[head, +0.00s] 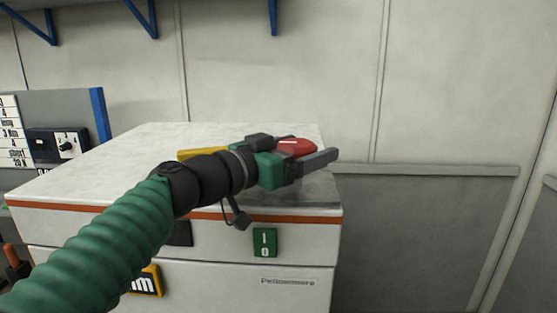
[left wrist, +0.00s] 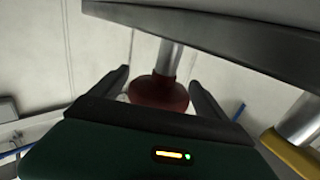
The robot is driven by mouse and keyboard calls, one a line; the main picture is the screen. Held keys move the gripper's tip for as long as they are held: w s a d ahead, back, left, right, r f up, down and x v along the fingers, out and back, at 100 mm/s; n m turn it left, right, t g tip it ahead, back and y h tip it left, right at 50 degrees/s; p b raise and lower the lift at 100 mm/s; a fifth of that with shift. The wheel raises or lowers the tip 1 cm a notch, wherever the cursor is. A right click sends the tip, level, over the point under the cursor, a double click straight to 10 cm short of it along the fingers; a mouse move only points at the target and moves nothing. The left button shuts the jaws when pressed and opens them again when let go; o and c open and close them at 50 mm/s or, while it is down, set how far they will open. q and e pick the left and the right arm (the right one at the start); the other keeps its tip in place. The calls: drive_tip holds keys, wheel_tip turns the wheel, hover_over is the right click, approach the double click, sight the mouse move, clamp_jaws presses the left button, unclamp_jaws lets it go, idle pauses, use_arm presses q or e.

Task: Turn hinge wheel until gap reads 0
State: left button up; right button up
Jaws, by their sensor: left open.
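A red round wheel or knob (head: 297,146) stands above the white cabinet top. In the left wrist view the red wheel (left wrist: 158,92) sits on a metal shaft. My left gripper (head: 320,152) is open with its fingers on either side of the wheel; it also shows in the left wrist view (left wrist: 160,78). I cannot tell whether the fingers touch the wheel. A yellow part (head: 200,153) is partly hidden behind my left wrist; a yellow part on a metal shaft (left wrist: 292,152) shows in the left wrist view. No gap reading is legible. My right gripper is not in view.
The white cabinet (head: 90,165) has an orange stripe and a green switch (head: 264,242) marked 1 and 0. A grey panel with a black dial box (head: 58,146) stands at the left. The wall (head: 260,60) is behind. Free room lies right of the cabinet.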

use_arm(q)
drive_tip(key=b+v, duration=0.1)
drive_tip(key=v, duration=0.1)
drive_tip(key=b+v, duration=0.2)
drive_tip(key=f+b+v, duration=0.1)
drive_tip(key=v, duration=0.2)
drive_tip(key=b+v, duration=0.3)
drive_tip(key=v, duration=0.5)
drive_tip(key=shift+s+a+r, duration=0.2)
drive_tip(key=shift+a+r, duration=0.15)
drive_tip(key=shift+r, duration=0.05)
drive_tip(key=shift+d, duration=0.15)
